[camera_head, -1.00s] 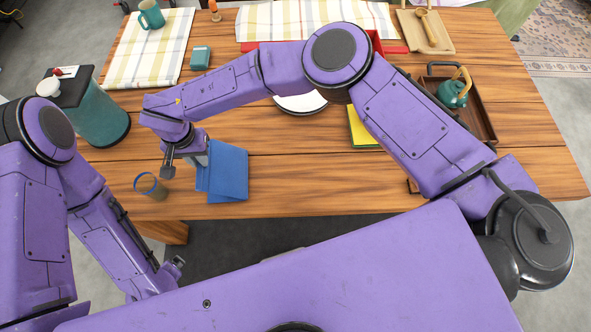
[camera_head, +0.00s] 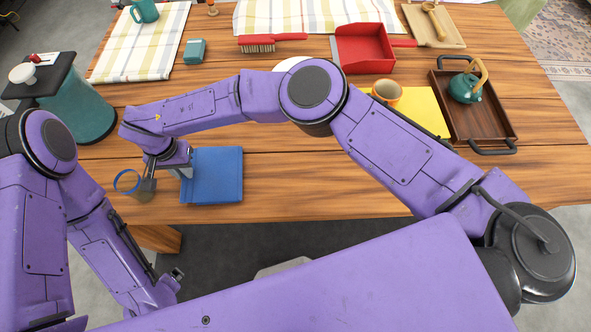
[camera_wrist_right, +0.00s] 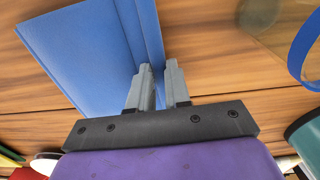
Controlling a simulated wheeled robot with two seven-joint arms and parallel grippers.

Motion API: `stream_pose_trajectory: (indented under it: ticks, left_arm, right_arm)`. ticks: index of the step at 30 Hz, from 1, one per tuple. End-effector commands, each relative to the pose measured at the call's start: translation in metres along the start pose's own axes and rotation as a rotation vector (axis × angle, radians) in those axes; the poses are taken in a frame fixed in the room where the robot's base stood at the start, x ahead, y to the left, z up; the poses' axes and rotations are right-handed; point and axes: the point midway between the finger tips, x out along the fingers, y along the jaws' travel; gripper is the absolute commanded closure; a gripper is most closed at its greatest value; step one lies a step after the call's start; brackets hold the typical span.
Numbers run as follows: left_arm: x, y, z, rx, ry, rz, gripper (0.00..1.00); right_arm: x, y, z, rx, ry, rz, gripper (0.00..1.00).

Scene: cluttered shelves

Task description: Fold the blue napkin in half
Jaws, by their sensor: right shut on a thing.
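The blue napkin (camera_head: 214,176) lies on the wooden table near its front edge, left of centre. It looks like a folded rectangle with narrow layered strips along one side, seen in the right wrist view (camera_wrist_right: 80,45). My right gripper (camera_head: 185,173) is at the napkin's left edge. In the right wrist view its two grey fingers (camera_wrist_right: 159,82) are close together at the layered edge, shut on the napkin; the exact contact is partly hidden. My left gripper (camera_head: 176,274) is low at the left, away from the table top, and its jaws are too small to read.
A blue-rimmed glass (camera_head: 128,182) stands just left of my right gripper. A teal canister (camera_head: 80,110) is at the left. A red dustpan (camera_head: 365,50), an orange mug (camera_head: 386,91) and a brown tray (camera_head: 480,118) are farther right. Bare table lies right of the napkin.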

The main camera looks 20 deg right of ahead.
Motion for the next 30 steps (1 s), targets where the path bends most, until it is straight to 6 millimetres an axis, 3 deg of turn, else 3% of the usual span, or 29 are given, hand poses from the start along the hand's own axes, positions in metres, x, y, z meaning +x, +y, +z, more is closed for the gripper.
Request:
stream_pose_trajectory:
  ticks: [2, 3, 5, 6, 16, 30]
  left_arm:
    - [-0.002, 0.0, -0.001, 0.0, 0.0, 0.0, 0.0]
    - [-0.002, 0.0, -0.001, 0.0, 0.0, 0.0, 0.0]
    - [-0.002, 0.0, -0.001, 0.0, 0.0, 0.0, 0.0]
    - [-0.002, 0.0, -0.001, 0.0, 0.0, 0.0, 0.0]
    - [-0.005, 0.0, -0.002, 0.0, 0.0, 0.0, 0.0]
    - [-0.046, -0.004, -0.019, 0.0, 0.0, 0.0, 0.0]
  right_arm:
    - [-0.002, 0.0, 0.0, 0.0, 0.0, 0.0, 0.99]
    - [-0.002, 0.0, 0.0, 0.0, 0.0, 0.0, 0.76]
    - [-0.002, 0.0, 0.0, 0.001, 0.0, 0.0, 0.56]
    - [-0.002, 0.0, 0.0, 0.001, 0.0, 0.0, 0.53]
    - [-0.006, 0.0, 0.0, 0.001, 0.0, 0.0, 0.53]
    - [-0.063, 0.0, 0.0, 0.001, 0.0, -0.001, 0.53]
